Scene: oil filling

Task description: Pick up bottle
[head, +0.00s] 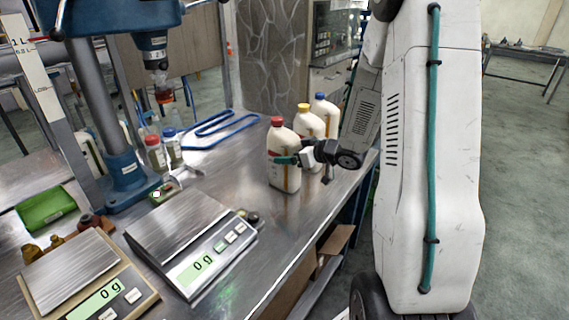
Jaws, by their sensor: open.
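Three white bottles stand upright in a row on the metal bench (238,195). The red-capped bottle (283,145) is nearest, the yellow-capped bottle (309,124) is behind it to the right, and the blue-capped bottle (326,112) is farthest. My gripper (288,160) is open at the red-capped bottle, with a green finger across its front at mid height. The other finger is hidden, and I cannot tell whether the fingers touch the bottle. My gripper and arm hide the lower parts of the yellow-capped and blue-capped bottles.
Two scales (189,241) (88,280) reading 0 stand at the front left. A blue drill press (124,170) stands behind them. The bench's right edge runs close to the bottles.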

